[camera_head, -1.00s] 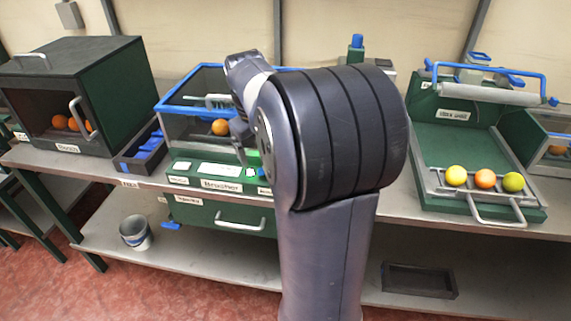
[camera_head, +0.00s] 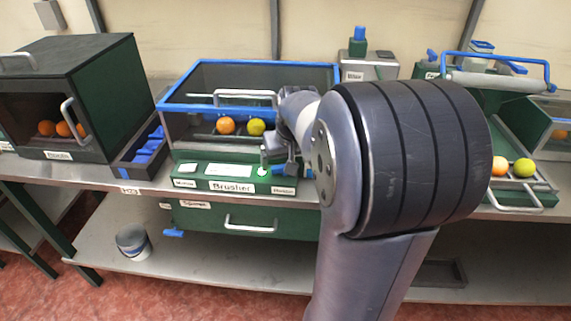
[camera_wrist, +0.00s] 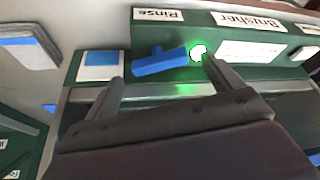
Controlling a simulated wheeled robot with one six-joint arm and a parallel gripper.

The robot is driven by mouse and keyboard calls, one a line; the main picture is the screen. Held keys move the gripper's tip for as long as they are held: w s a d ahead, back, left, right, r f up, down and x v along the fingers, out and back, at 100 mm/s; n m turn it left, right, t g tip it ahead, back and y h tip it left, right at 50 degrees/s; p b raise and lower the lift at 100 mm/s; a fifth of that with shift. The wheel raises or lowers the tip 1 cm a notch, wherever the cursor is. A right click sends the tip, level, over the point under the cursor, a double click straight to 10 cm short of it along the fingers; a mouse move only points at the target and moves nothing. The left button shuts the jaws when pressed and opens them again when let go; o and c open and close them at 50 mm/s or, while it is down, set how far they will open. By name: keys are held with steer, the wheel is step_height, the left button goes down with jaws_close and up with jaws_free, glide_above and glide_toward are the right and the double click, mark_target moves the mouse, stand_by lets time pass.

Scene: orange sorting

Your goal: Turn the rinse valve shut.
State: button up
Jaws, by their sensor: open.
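The rinse valve is a blue bar handle (camera_wrist: 160,61) below the "Rinse" label (camera_wrist: 158,15) on the green front panel, seen upside down in the wrist view. It lies slightly tilted in the picture, beside a glowing green button (camera_wrist: 198,52). My gripper (camera_wrist: 163,72) is open, with one fingertip to each side of the handle in that view and nothing held. Contact with the handle cannot be told. In the head view my gripper (camera_head: 279,168) is low at the right part of the "Brusher" panel (camera_head: 230,187) and hides most of the valve.
The blue-framed brusher box (camera_head: 247,108) behind the panel holds an orange (camera_head: 226,125) and a yellow-green fruit (camera_head: 256,127). A dark cabinet (camera_head: 112,100) and a bin with blue items (camera_head: 135,167) stand left. A drawer (camera_head: 240,224) is below. My arm covers much of the right side.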

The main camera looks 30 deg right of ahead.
steer(key=shift+x, duration=1.1)
steer(key=c, duration=1)
steer(key=shift+a+m+g+h, duration=0.1)
steer(key=shift+m+g+h, duration=0.45)
steer(key=shift+m, duration=1.65)
steer(key=shift+h, duration=0.25)
